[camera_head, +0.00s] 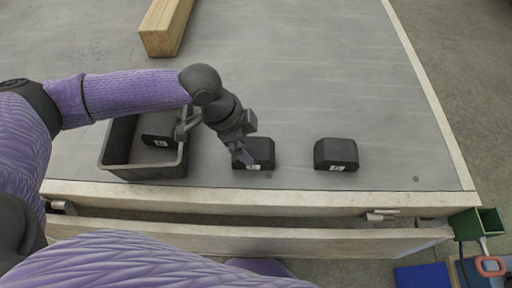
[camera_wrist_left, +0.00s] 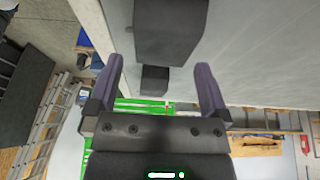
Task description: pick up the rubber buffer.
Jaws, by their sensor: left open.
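One black rubber buffer (camera_head: 262,148) with a small white label stands on the grey table near its front edge. A second like it (camera_head: 336,151) stands to its right. A third (camera_head: 160,132) lies inside the dark bin (camera_head: 145,173). My left gripper (camera_head: 214,148) is open and empty, between the bin and the middle buffer. One finger overlaps the middle buffer in the head view; I cannot tell if it touches. In the left wrist view, a large dark block (camera_wrist_left: 170,32) and a smaller one (camera_wrist_left: 155,78) appear ahead of the open fingers (camera_wrist_left: 159,64). My right gripper is out of view.
A wooden beam (camera_head: 164,27) lies at the table's back left. A pale wooden board (camera_head: 250,239) runs along the front edge. A green box (camera_head: 478,223) is at the lower right. The table right and behind the buffers is clear.

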